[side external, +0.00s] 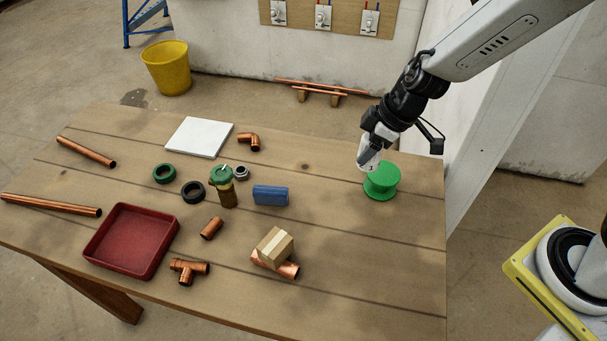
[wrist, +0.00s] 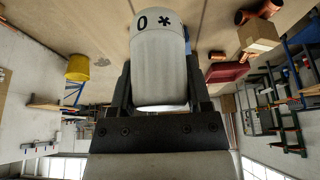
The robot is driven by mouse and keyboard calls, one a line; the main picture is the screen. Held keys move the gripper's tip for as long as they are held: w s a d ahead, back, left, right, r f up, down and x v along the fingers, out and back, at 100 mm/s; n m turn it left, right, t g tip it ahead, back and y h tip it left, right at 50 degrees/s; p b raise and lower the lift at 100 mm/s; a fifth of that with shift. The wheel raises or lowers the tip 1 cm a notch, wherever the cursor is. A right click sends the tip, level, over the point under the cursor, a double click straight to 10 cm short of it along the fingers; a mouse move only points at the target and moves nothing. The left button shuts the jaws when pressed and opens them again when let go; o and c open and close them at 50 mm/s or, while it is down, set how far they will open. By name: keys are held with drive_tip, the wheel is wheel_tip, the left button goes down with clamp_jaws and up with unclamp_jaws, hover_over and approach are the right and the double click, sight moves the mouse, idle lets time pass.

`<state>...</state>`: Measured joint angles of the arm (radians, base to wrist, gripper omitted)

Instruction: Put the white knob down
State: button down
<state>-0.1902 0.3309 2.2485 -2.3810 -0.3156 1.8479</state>
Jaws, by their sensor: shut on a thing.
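The white knob (wrist: 160,65) is held between the fingers of my gripper (wrist: 160,95) in the wrist view. It is a pale cylinder with a dark "0" and a star-like mark near its end. In the side view the knob (side external: 368,158) shows below my gripper (side external: 372,142), at the right part of the table. It is just behind and partly over a green spool (side external: 382,182); I cannot tell whether they touch. My gripper is shut on the knob.
The wooden table (side external: 340,240) also bears a white board (side external: 199,137), a red tray (side external: 118,268), a blue block (side external: 270,195), a cardboard-coloured block (side external: 274,246), a green-topped bottle (side external: 224,187), rings and several copper pipes. The table's right front area is clear.

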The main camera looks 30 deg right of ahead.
drive_tip(key=w+a+f, duration=0.1)
drive_tip(key=w+f, duration=0.2)
drive_tip(key=w, duration=0.1)
drive_tip(key=w+a+f, duration=0.1)
drive_tip(key=w+f, duration=0.1)
drive_tip(key=w, duration=0.2)
drive_tip(key=w+f, duration=0.3)
drive_tip(key=w, duration=0.1)
drive_tip(key=shift+w+a+f, duration=0.15)
drive_tip(key=shift+a+f, duration=0.15)
drive_tip(key=shift+a, duration=0.1)
drive_tip(key=shift+w+a+f, duration=0.1)
drive_tip(key=shift+w+f, duration=0.25)
drive_tip(key=shift+w+f, duration=0.25)
drive_tip(key=shift+f, duration=1.6)
drive_tip(key=shift+f, duration=0.15)
unclamp_jaws()
